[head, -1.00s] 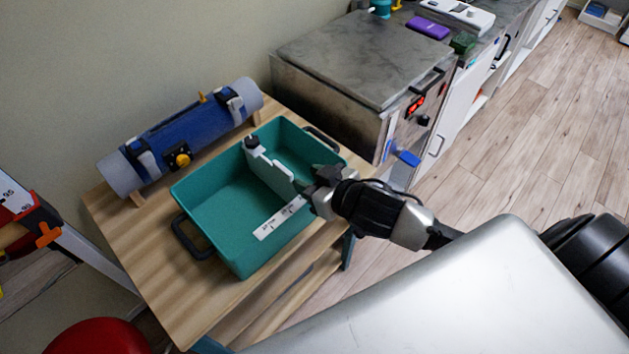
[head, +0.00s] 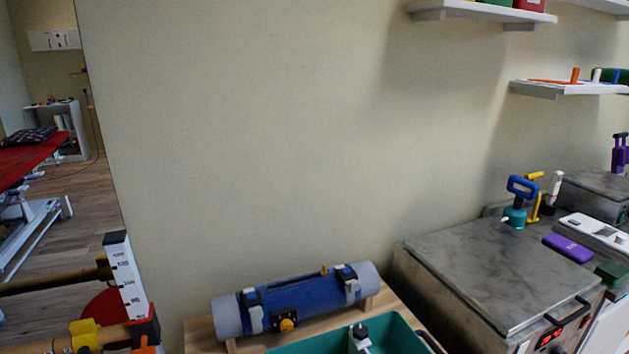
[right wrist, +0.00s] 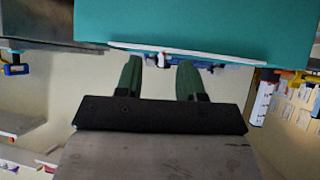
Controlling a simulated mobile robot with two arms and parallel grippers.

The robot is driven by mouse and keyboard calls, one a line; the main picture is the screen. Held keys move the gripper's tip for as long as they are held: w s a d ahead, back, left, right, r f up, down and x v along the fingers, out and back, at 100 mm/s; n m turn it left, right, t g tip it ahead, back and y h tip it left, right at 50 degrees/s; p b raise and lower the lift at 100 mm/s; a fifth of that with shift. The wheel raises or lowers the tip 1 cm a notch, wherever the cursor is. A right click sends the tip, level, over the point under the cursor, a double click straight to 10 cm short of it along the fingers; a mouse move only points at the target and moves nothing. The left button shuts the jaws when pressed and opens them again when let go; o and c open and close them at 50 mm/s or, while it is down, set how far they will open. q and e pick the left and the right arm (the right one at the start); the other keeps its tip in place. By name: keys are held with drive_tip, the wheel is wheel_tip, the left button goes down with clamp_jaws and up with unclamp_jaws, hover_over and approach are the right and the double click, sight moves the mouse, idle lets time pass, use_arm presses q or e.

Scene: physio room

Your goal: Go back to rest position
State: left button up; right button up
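No gripper shows in the head view. The right wrist view shows the two dark green fingers of my right gripper (right wrist: 160,78), spread apart with nothing visible between them. A teal tray (head: 392,335) stands at the bottom of the head view, cut off by the frame edge. A white piece with a black knob (head: 359,338) stands in it. A large teal surface, apparently the tray (right wrist: 200,25), fills the top of the right wrist view, with a white strip along its edge. My left gripper is out of view.
A blue roll with grey ends (head: 295,300) lies on the wooden table (head: 200,335) behind the tray. A grey-topped cabinet (head: 490,270) stands to the right. A white scale post (head: 125,275) stands at left. Wall shelves (head: 570,89) hang at upper right.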

drive_tip(key=s+d+f+g+h, duration=0.1)
drive_tip(key=s+f+g, duration=0.15)
drive_tip(key=s, duration=0.35)
drive_tip(key=s+f+g+h, duration=0.1)
drive_tip(key=s+f+g, duration=0.1)
drive_tip(key=s+g, duration=0.35)
drive_tip(key=s+f, duration=0.3)
drive_tip(key=f, duration=2.4)
drive_tip(key=s+d+f+g, duration=0.1)
drive_tip(key=s+d+f, duration=0.2)
drive_tip(key=s+f, duration=1.2)
drive_tip(key=shift+s+f+g, duration=0.3)
drive_tip(key=shift+s, duration=0.4)
drive_tip(key=shift+o, duration=0.2)
